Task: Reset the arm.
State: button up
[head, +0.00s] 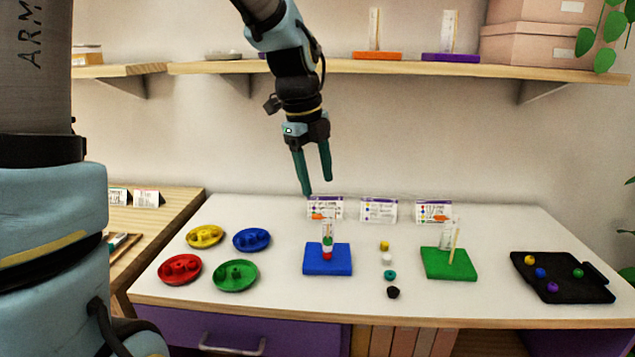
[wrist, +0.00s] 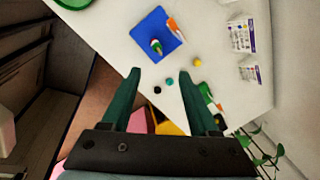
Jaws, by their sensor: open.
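My gripper (head: 316,180) hangs open and empty in the air above the back part of the white table (head: 290,302), fingers pointing down. In the wrist view its two green fingers (wrist: 160,92) are apart with nothing between them. A blue board (head: 327,260) with beads on its clear peg stands below it on the table; it also shows in the wrist view (wrist: 157,30). A green board (head: 448,264) with a clear peg and a thin wooden stick stands to its right. Loose beads, yellow (head: 384,245), white (head: 387,259), teal (head: 389,275) and black (head: 393,293), lie in a column between the boards.
Red (head: 180,269), yellow (head: 205,236), blue (head: 251,240) and green (head: 236,275) dishes stand at the left. A black tray (head: 578,290) with several beads is at the right. Printed cards (head: 378,211) stand at the back. A wooden shelf (head: 440,68) runs along the wall behind my arm.

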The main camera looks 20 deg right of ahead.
dwell(0.4)
jog(key=s+a+f+n, duration=0.1)
jog(key=a+f+n, duration=0.2)
jog(key=a+n, duration=0.6)
jog(key=s+a+f+n+y, duration=0.1)
jog(key=a+f+n, duration=0.2)
jog(key=a+n, duration=0.6)
jog(key=s+a+f+n+t+y, duration=0.1)
jog(key=a+f+n, duration=0.2)
jog(key=a+n, duration=0.6)
jog(key=n, duration=0.3)
jog(key=shift+s+a+f, duration=0.2)
jog(key=shift+s+f, duration=0.1)
jog(key=shift+f, duration=0.05)
jog(key=shift+c, duration=0.3)
